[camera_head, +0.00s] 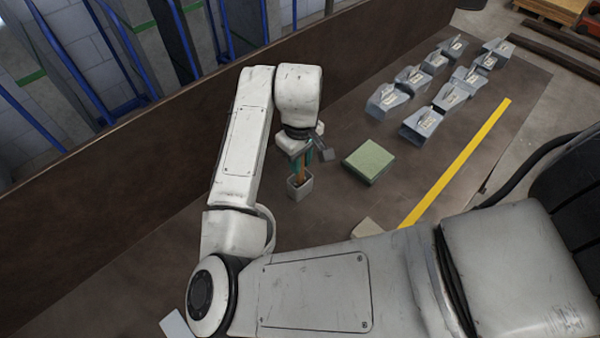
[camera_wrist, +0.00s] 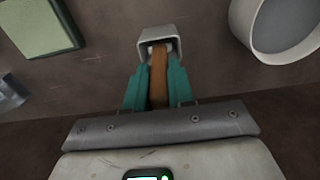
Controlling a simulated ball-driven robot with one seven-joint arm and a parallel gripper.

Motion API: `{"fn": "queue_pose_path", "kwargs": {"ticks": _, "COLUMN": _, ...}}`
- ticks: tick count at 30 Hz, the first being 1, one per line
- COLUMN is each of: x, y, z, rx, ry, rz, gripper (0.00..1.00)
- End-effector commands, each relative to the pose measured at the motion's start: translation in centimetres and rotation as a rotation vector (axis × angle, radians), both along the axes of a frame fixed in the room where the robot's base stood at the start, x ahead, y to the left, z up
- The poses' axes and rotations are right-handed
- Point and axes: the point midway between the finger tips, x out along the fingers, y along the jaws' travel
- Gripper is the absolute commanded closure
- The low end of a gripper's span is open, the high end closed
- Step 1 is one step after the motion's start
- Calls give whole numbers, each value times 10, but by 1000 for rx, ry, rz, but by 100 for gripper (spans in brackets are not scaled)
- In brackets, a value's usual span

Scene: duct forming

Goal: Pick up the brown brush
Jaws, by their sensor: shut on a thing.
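The brown brush (camera_wrist: 158,85) stands in a small light grey square-mouthed holder (camera_wrist: 158,34). In the wrist view its brown handle runs between the teal fingers of my gripper (camera_wrist: 158,72), which are shut on it. In the head view, my gripper (camera_head: 303,158) points down over the holder (camera_head: 299,189), with a strip of the brown brush (camera_head: 301,172) showing between the fingers. The brush's lower end is hidden inside the holder.
A green pad (camera_head: 368,161) lies to the right of the holder. Several grey metal duct pieces (camera_head: 422,122) stand in rows farther right, behind a yellow stripe (camera_head: 457,160). A round grey container (camera_wrist: 243,22) shows in the wrist view. A brown wall (camera_head: 150,130) runs along the back.

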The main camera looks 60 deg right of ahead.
Motion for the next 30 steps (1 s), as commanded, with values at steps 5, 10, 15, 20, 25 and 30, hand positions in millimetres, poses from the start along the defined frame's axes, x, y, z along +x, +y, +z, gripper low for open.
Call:
{"fn": "queue_pose_path", "kwargs": {"ticks": 5, "x": 0, "y": 0, "z": 0, "rx": 0, "ry": 0, "rz": 0, "gripper": 100}}
{"fn": "queue_pose_path", "kwargs": {"ticks": 10, "x": 0, "y": 0, "z": 0, "rx": 0, "ry": 0, "rz": 0, "gripper": 100}}
{"fn": "queue_pose_path", "kwargs": {"ticks": 15, "x": 0, "y": -1, "z": 6, "rx": -2, "ry": -2, "rz": -1, "gripper": 100}}
{"fn": "queue_pose_path", "kwargs": {"ticks": 20, "x": 0, "y": -1, "z": 31, "rx": -3, "ry": -3, "rz": -1, "gripper": 100}}
{"fn": "queue_pose_path", "kwargs": {"ticks": 25, "x": 1, "y": -1, "z": 65, "rx": -1, "ry": -4, "rz": -3, "gripper": 100}}
{"fn": "queue_pose_path", "kwargs": {"ticks": 30, "x": 1, "y": 0, "z": 91, "rx": 1, "ry": -3, "rz": -1, "gripper": 100}}
